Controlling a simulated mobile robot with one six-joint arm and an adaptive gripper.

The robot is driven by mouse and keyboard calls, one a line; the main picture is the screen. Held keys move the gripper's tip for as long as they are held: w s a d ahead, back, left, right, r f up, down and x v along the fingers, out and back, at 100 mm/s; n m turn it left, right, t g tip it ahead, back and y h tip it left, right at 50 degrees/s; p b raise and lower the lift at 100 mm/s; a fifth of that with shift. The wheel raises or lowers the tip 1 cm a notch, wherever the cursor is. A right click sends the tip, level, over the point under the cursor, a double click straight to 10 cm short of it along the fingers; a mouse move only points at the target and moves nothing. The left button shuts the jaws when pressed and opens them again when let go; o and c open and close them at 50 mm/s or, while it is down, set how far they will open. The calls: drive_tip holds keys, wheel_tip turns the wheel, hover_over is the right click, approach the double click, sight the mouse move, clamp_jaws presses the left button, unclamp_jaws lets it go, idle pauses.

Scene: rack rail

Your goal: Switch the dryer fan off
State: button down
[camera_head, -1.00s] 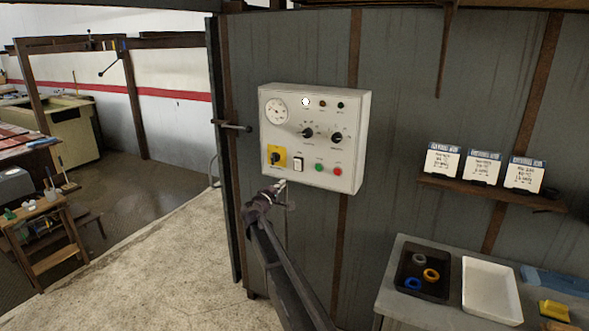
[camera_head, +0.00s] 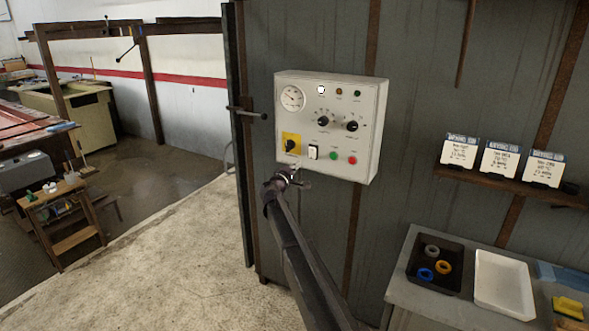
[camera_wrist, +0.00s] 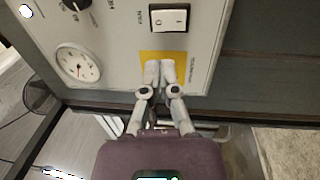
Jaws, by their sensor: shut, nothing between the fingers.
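A pale control panel (camera_head: 330,165) hangs on the grey wall in the head view. It has a gauge (camera_head: 292,98), two black knobs, a yellow plate with a black rotary switch (camera_head: 290,145), a white rocker switch (camera_head: 313,152), a green button (camera_head: 333,156) and a red button (camera_head: 352,160). The labels are too small to read, so I cannot tell which control is the fan's. My gripper (camera_head: 297,180) is shut and empty, just below the panel's lower left. In the wrist view its fingertips (camera_wrist: 160,73) overlap the yellow plate (camera_wrist: 148,56) and hide the rotary switch. The rocker (camera_wrist: 169,18) is clear of them.
The leftmost lamp (camera_head: 321,90) on the panel is lit white. A shelf (camera_head: 497,180) with three cards is on the wall to the right. A bench below holds a black tray (camera_head: 414,268) with rings and a white tray (camera_head: 503,284). Floor to the left is open.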

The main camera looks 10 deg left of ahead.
sight(312, 151)
drive_tip(key=p+x, duration=0.1)
drive_tip(key=x, duration=0.8)
drive_tip(key=shift+w+d, duration=0.1)
drive_tip(key=shift+w, duration=0.15)
drive_tip(key=shift+w+d+r, duration=0.1)
drive_tip(key=shift+w+d, duration=0.1)
drive_tip(key=shift+w, duration=0.1)
drive_tip(key=shift+w+d, duration=0.15)
drive_tip(key=shift+d, duration=0.15)
drive_tip(key=shift+a, duration=0.3)
drive_tip(key=shift+s, duration=0.2)
drive_tip(key=r+p+v, duration=0.2)
drive_tip(key=r+v, duration=0.1)
drive_tip(key=v, duration=1)
drive_tip(key=shift+s+a, duration=0.15)
drive_tip(key=shift+s, duration=0.25)
drive_tip(key=shift+r, duration=0.15)
